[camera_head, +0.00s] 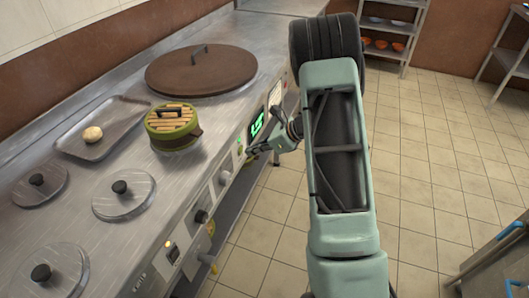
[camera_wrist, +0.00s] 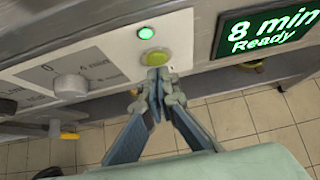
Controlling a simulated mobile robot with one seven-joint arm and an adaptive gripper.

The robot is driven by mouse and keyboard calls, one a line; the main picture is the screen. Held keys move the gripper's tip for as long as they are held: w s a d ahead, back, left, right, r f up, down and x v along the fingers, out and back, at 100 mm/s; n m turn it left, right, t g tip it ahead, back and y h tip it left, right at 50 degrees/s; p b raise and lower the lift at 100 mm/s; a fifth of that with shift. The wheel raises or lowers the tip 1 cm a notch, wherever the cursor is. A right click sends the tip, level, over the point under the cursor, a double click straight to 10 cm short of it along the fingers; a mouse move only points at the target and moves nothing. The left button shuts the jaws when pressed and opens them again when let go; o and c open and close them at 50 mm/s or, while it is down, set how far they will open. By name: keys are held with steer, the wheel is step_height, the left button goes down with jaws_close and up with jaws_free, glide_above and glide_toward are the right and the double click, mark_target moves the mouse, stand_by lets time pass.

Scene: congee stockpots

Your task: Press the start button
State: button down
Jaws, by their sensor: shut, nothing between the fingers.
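The start button (camera_wrist: 155,58) is a round yellow-green button in a pale ring on the white front panel, in the wrist view. A lit green lamp (camera_wrist: 146,33) sits just above it. My gripper (camera_wrist: 158,76) is shut and empty, with its fingertips at the lower edge of the button; I cannot tell whether they touch it. In the head view my gripper (camera_head: 252,151) is at the counter's front panel. A display (camera_wrist: 265,30) to the right of the button reads "8 min Ready" in green; it also shows in the head view (camera_head: 257,125).
A knob (camera_wrist: 70,86) is left of the button. On the counter are a green steamer pot (camera_head: 172,128), a large brown lid (camera_head: 201,71), a tray (camera_head: 88,149) with a bun (camera_head: 92,134), and several small lids.

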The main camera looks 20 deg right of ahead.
steer(key=shift+w+a, duration=0.35)
steer(key=shift+a, duration=0.05)
steer(key=shift+w+a+r, duration=0.1)
steer(key=shift+w+a, duration=0.45)
steer(key=shift+a, duration=0.4)
steer(key=shift+s+d, duration=0.25)
steer(key=shift+d, duration=0.2)
steer(key=p, duration=0.2)
glide_toward(241, 148)
steer(key=s+d, duration=0.3)
steer(key=d, duration=0.2)
steer(key=shift+r, duration=0.15)
steer(key=shift+s, duration=0.15)
